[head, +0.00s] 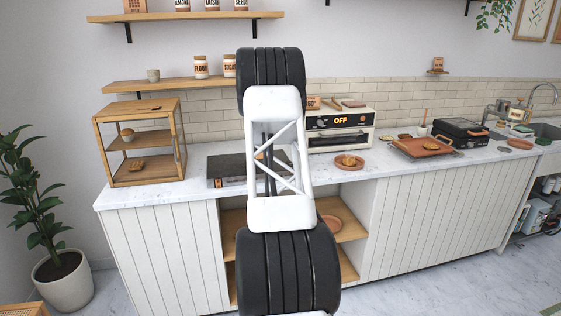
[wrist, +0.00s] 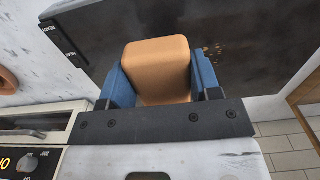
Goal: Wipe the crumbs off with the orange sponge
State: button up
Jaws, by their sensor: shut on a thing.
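The orange sponge (wrist: 160,68) is held between the blue fingers of my gripper (wrist: 163,80) in the wrist view. The sponge is over the dark flat slab (wrist: 268,55); I cannot tell whether it touches it. Brown crumbs (wrist: 213,53) lie on the slab just right of the sponge and the right finger. In the head view the dark slab (head: 226,169) sits on the white counter, partly behind my arm. My gripper, the sponge and the crumbs are hidden there.
A wooden display case (head: 142,182) stands left of the slab. To its right are a toaster oven (head: 341,132) reading OFF and a terracotta plate (head: 349,167) with food. A tray (head: 421,153) and a black grill (head: 460,132) are farther right. Counter is bare between case and slab.

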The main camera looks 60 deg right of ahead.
jog(key=w+a+r, duration=0.2)
jog(key=w, duration=0.7)
jog(key=shift+w+a+r, duration=0.2)
jog(key=shift+w+a, duration=0.05)
jog(key=shift+a, duration=0.1)
